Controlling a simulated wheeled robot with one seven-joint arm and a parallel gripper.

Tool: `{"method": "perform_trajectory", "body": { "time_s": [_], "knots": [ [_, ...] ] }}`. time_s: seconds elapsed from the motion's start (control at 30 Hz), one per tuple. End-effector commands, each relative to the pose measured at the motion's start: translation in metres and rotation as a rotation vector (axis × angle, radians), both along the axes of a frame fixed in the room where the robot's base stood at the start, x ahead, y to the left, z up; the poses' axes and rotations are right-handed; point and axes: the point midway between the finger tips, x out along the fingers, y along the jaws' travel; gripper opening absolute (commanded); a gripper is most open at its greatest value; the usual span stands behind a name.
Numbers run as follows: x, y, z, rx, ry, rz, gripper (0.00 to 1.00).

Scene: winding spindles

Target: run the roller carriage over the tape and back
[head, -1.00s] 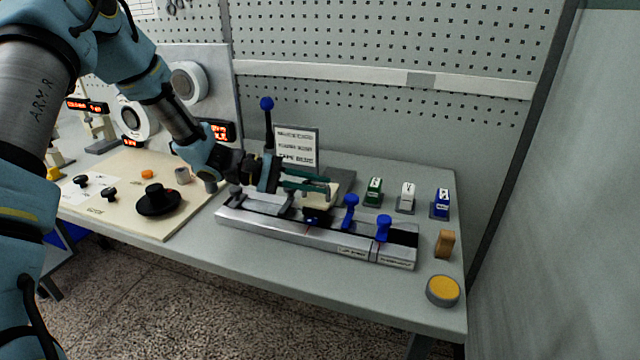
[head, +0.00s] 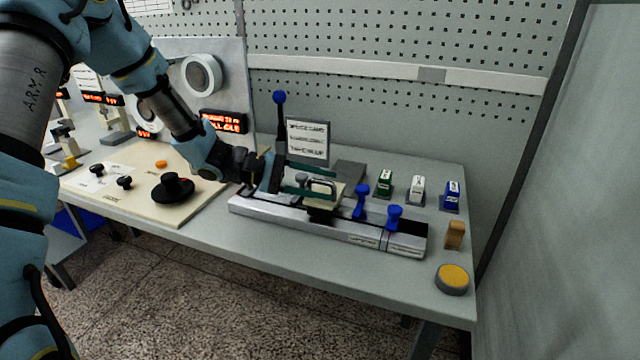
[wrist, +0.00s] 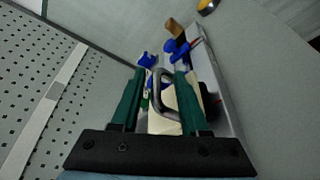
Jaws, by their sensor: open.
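The roller carriage (head: 325,212) sits on the silver splicing rail (head: 268,212), with a cream top and a grey loop handle (wrist: 160,92). My gripper (head: 334,186) is at the carriage, its two green fingers apart. In the wrist view the handle stands between the fingers (wrist: 161,72), with a gap visible on the left; contact on the right I cannot tell. Two blue clamp knobs, one nearer the middle (head: 361,197) and one nearer the right end (head: 393,217), stand on the rail right of the carriage. The tape is hidden or too small to make out.
A blue-topped lever (head: 280,98) and a sign (head: 307,141) stand behind the rail. Green (head: 384,183), white (head: 416,189) and blue (head: 451,195) dispensers, a wooden block (head: 454,235) and a yellow-topped puck (head: 452,279) are at the right. A cream board (head: 140,200) lies left.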

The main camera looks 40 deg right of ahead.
Motion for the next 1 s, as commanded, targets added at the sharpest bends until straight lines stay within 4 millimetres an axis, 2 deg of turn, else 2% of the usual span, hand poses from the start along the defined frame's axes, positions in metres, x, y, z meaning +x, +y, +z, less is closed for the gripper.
{"method": "perform_trajectory", "body": {
  "time_s": [0.17, 0.27, 0.7, 1.0],
  "knots": [
    [0.003, 0.003, 0.0, -0.001, -0.001, 0.002, 0.45],
    [0.012, 0.011, 0.001, -0.001, -0.003, 0.005, 0.45],
    [0.061, 0.07, 0.018, 0.0, -0.002, 0.004, 0.45],
    [0.069, 0.081, 0.023, 0.001, 0.0, -0.001, 0.45]
  ]
}}
